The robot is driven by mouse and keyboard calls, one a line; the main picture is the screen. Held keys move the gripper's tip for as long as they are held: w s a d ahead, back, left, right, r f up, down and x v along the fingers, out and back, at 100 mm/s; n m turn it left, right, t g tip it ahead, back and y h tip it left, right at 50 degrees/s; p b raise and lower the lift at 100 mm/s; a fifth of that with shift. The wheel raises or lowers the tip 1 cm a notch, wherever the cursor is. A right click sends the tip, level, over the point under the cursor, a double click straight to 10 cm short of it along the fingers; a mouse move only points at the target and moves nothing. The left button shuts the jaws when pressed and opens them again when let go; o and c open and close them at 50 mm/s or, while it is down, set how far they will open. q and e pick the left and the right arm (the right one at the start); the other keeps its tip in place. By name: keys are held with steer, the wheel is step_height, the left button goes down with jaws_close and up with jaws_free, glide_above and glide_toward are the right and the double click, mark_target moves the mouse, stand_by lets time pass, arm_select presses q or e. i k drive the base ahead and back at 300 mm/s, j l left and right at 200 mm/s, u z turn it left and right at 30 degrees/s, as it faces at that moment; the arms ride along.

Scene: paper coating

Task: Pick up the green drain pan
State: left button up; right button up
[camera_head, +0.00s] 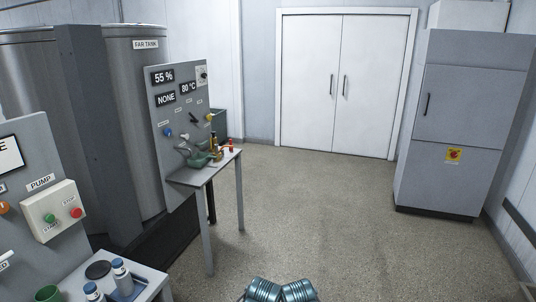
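A small green pan-like thing (197,160), which looks like the drain pan, sits on the small grey side table (187,177) in front of the tank control panel. It is small in the picture, and its shape is partly lost among the taps and bottles beside it. Two teal ribbed metal parts at the bottom middle look like parts of my own arms. Neither gripper's fingers show, and nothing of mine is near the pan.
A panel (178,120) with knobs and readouts stands behind the side table. Bottles (121,275) and a green cup (48,293) stand on a bench at lower left. A grey cabinet (470,110) is at right, and white double doors (340,80) are at the back. The middle floor is clear.

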mark_target(206, 159)
steer(key=i+l, duration=0.1)
steer(key=i, duration=1.75)
steer(key=i+u, duration=0.25)
steer(key=i, duration=0.15)
steer(key=i+l+u, duration=0.25)
steer(key=i, duration=0.15)
steer(key=i+u, duration=0.25)
steer(key=i, duration=0.15)
steer(key=i+l, duration=0.25)
steer(key=i, duration=0.25)
